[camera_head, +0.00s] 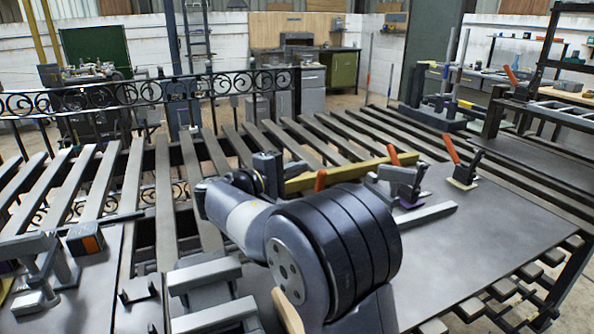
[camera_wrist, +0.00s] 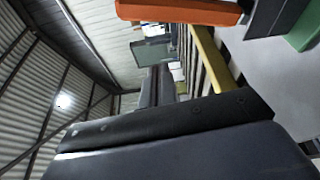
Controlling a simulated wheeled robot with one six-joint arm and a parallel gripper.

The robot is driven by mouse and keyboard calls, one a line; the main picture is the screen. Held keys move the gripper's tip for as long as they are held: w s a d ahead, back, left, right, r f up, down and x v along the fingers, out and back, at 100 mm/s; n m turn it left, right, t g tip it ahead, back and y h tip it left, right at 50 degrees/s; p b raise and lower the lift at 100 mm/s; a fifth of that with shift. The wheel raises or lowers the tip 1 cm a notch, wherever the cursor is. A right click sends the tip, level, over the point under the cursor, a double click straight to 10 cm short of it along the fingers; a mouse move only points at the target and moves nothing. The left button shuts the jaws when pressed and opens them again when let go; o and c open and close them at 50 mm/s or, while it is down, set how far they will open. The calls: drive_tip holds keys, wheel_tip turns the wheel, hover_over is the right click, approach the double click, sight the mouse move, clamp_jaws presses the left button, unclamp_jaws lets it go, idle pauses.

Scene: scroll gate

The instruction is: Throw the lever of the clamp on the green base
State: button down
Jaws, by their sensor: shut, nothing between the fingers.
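The clamp on the green base (camera_wrist: 303,28) shows in part at the top right of the wrist view, which is turned sideways. Its orange lever handle (camera_wrist: 180,11) runs out from a dark clamp body (camera_wrist: 264,18). In the head view an orange handle tip (camera_head: 320,180) stands up just behind my arm; it is probably this lever, and the base below it is hidden. My gripper (camera_head: 267,172) is shut and empty, left of that tip by the yellow bar. Its dark body (camera_wrist: 170,140) fills the bottom of the wrist view, apart from the handle in that picture.
A yellow bar (camera_head: 350,172) lies behind the handle. To the right stand a clamp on a purple base (camera_head: 408,203) and one on a yellow base (camera_head: 462,183), both with raised orange levers. Grey blocks (camera_head: 205,275) lie at front left. The plate at right (camera_head: 480,240) is clear.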

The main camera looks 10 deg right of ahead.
drive_tip(key=v, duration=0.9)
drive_tip(key=shift+s+f, duration=0.4)
drive_tip(key=shift+f, duration=0.05)
drive_tip(key=shift+w, duration=0.1)
